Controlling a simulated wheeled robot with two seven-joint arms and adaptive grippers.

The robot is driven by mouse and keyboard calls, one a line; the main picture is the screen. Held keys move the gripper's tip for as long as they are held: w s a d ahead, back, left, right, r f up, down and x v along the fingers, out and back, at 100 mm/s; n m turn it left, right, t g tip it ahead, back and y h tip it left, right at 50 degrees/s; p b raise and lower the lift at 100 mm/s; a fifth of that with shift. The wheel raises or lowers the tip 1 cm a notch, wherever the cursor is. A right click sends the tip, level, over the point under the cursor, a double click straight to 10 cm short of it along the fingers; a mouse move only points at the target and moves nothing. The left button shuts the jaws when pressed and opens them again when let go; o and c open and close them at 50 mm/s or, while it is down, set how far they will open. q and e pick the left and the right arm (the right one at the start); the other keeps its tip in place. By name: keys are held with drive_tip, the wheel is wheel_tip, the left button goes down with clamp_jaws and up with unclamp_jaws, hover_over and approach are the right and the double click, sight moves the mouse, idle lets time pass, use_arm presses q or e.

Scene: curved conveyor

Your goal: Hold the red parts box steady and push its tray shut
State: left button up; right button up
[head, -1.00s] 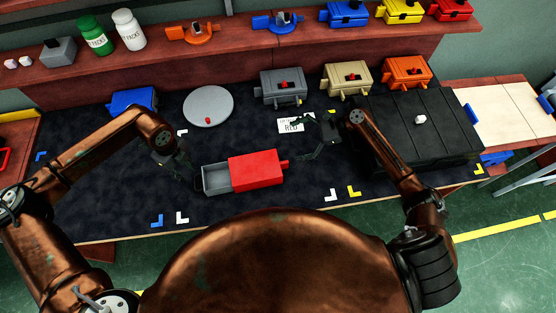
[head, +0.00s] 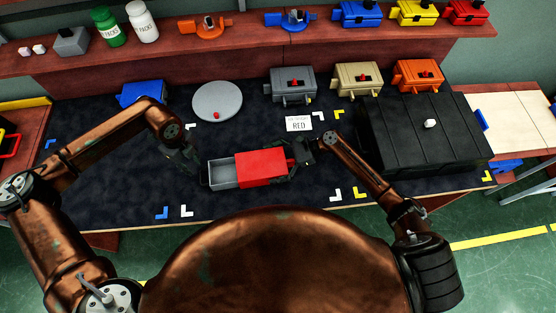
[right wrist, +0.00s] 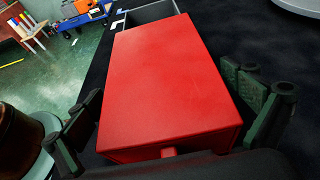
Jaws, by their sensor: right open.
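The red parts box (head: 262,167) lies on the dark mat in the middle of the bench. Its grey tray (head: 222,173) sticks out at the left end, empty inside as far as I see. My left gripper (head: 192,168) is at the tray's outer left end; its fingers are too dark and small to tell open from shut or touching from apart. My right gripper (head: 296,156) is at the box's right end. In the right wrist view its fingers stand apart, one on each side of the red box (right wrist: 165,85), with a red knob (right wrist: 168,152) near the palm.
A white card reading RED (head: 299,124) lies behind the box. A grey disc (head: 217,100), a blue box (head: 143,92) and grey, tan and orange boxes stand farther back. A large black case (head: 425,140) is at right.

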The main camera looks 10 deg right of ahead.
drive_tip(key=shift+a+f, duration=0.25)
drive_tip(key=shift+a, duration=0.45)
drive_tip(key=shift+c, duration=0.4)
